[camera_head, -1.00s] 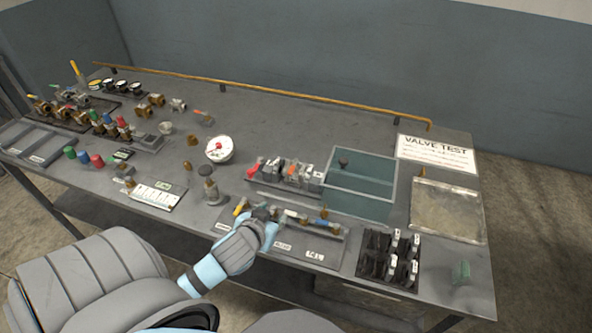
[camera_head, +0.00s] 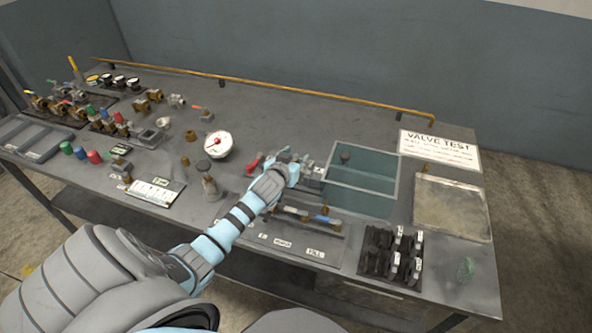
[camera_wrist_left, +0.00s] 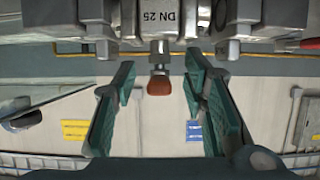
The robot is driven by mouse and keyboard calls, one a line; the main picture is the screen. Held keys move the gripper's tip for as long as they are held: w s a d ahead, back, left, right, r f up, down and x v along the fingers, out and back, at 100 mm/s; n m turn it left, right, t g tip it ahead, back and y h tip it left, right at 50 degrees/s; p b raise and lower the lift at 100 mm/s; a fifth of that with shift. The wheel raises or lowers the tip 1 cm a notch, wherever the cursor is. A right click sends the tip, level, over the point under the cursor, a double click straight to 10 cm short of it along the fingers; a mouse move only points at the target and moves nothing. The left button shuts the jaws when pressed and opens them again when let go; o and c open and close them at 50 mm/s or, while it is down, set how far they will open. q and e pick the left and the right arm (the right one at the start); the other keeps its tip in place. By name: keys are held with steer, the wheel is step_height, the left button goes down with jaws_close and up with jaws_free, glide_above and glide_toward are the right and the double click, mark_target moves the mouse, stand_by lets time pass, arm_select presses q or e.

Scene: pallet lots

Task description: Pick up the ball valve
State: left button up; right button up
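Several small grey valves stand in a row near the bench's middle. A red-handled one (camera_head: 254,164) is at its left end and a grey one (camera_head: 318,174) at its right end. My left gripper (camera_head: 290,162) is over the middle of this row and hides part of it. In the left wrist view, its teal fingers (camera_wrist_left: 163,85) are spread. A grey body marked DN 25 (camera_wrist_left: 160,17) lies beyond the fingertips, and its stem with an orange-brown end (camera_wrist_left: 159,84) shows between the fingers. I cannot tell which valve is the ball valve. My right gripper is out of view.
A teal-bottomed tray (camera_head: 397,185) stands right of the row. A round gauge (camera_head: 218,145) lies left, and brass valves (camera_head: 50,105) stand farther left. The back middle is clear.

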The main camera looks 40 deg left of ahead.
arm_select(q)
jaws_close()
steer(key=shift+r, duration=0.15)
stand_by(0.4)
